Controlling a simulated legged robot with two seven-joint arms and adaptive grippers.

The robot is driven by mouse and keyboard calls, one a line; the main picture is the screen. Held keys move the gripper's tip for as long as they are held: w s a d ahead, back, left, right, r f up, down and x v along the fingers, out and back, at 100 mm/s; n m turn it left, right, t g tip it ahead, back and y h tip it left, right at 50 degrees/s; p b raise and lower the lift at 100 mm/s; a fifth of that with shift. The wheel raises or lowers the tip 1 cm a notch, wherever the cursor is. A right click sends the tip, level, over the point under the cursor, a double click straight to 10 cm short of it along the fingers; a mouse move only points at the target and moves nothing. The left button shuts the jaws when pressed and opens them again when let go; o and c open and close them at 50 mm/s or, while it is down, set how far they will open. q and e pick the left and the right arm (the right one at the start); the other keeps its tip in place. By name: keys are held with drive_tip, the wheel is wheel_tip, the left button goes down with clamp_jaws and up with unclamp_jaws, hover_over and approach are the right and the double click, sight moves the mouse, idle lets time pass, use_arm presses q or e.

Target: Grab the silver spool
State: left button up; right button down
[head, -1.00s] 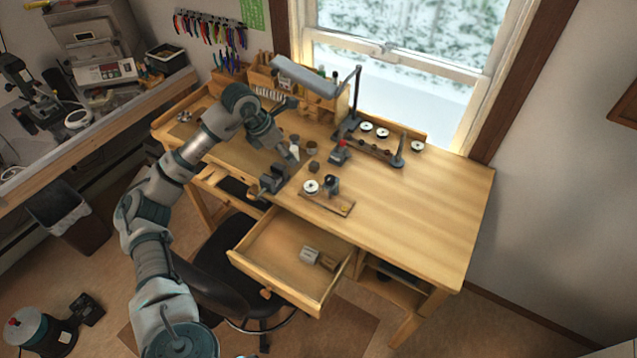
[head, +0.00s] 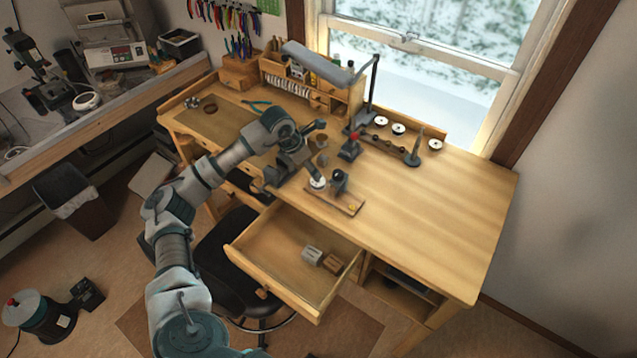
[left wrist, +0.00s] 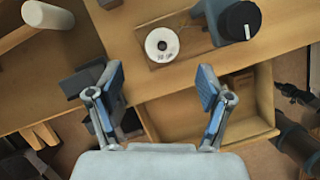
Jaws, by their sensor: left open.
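The silver spool (head: 318,182) lies flat on a small wooden board near the front edge of the workbench. In the left wrist view the spool (left wrist: 162,44) is a pale disc with a dark centre hole, just beyond the gap between my fingertips. My left gripper (left wrist: 160,80) is open and empty, its two blue-padded fingers spread wide. In the head view my left gripper (head: 308,170) is right beside the spool, and its fingers are partly hidden. My right gripper is not in view.
A dark device with a round knob (left wrist: 240,20) stands on the same board (head: 350,203), right of the spool. Other spools (head: 398,128) sit on a rack at the back. An open drawer (head: 285,262) juts out below. The bench's right side is clear.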

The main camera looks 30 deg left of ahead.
sight(312, 182)
use_arm(q)
drive_tip(key=x, duration=0.3)
drive_tip(key=shift+w+a, duration=0.1)
drive_tip(key=shift+a, duration=0.05)
drive_tip(key=x, duration=0.3)
drive_tip(key=p+x, duration=0.1)
drive_tip(key=shift+s+f, duration=0.3)
drive_tip(key=shift+f, duration=0.05)
drive_tip(key=shift+w+d+f, duration=0.2)
drive_tip(key=shift+d+f, duration=0.1)
drive_tip(key=shift+s+r, duration=0.1)
drive_tip(key=c, duration=0.6)
drive_tip(key=shift+a, duration=0.1)
drive_tip(key=c, duration=0.8)
